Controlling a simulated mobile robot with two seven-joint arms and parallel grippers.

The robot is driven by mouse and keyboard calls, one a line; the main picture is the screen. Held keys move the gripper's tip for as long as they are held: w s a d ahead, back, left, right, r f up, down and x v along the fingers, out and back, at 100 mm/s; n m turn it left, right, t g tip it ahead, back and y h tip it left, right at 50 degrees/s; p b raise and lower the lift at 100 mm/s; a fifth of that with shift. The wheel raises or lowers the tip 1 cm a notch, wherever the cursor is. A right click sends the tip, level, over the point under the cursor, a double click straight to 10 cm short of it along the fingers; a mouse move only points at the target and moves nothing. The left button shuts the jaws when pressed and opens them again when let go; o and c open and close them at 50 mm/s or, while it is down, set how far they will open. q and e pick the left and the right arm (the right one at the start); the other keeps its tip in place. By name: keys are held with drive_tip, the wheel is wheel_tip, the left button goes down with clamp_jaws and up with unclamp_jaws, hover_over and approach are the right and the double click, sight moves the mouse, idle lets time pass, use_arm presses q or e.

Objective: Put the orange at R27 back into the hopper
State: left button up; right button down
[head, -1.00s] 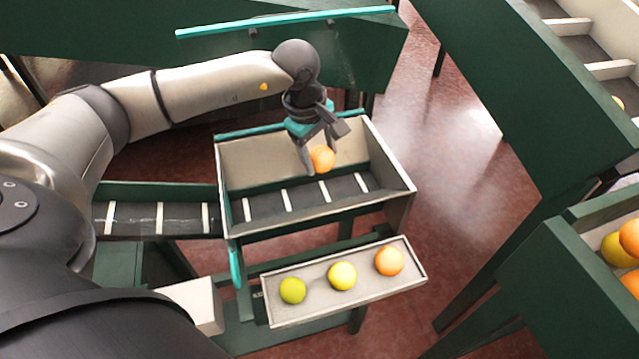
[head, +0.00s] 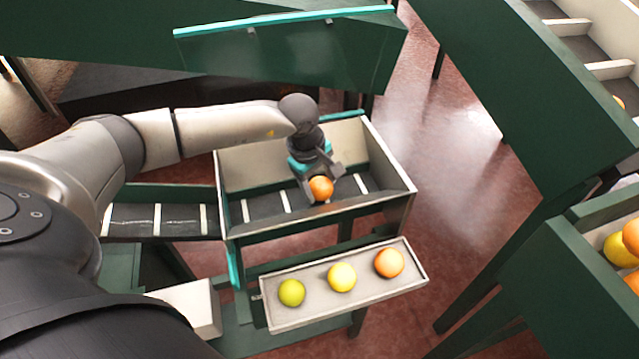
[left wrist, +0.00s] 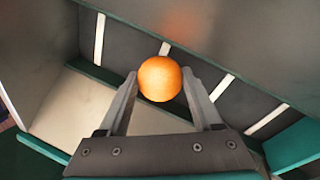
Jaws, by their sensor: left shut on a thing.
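My left gripper (head: 318,181) is shut on an orange (head: 321,188) and holds it inside the hopper (head: 405,195), above the dark slatted belt. In the left wrist view the orange (left wrist: 160,79) sits between the two finger tips (left wrist: 160,88), with slatted belt behind it. I cannot tell exactly how high it is above the belt. No R27 label is readable. My right gripper is not in view.
A pale tray (head: 315,290) in front of the hopper holds a green, a yellow and an orange fruit. A slatted conveyor (head: 160,220) leads off left of the hopper. A green bin (head: 590,280) with several fruits stands at right.

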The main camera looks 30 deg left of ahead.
use_arm(q)
drive_tip(key=o, duration=1.4)
drive_tip(key=shift+f, duration=0.1)
drive_tip(key=p+v, duration=0.1)
drive_tip(key=v, duration=1.1)
drive_tip(key=shift+w+r, duration=0.1)
drive_tip(key=shift+r, duration=0.15)
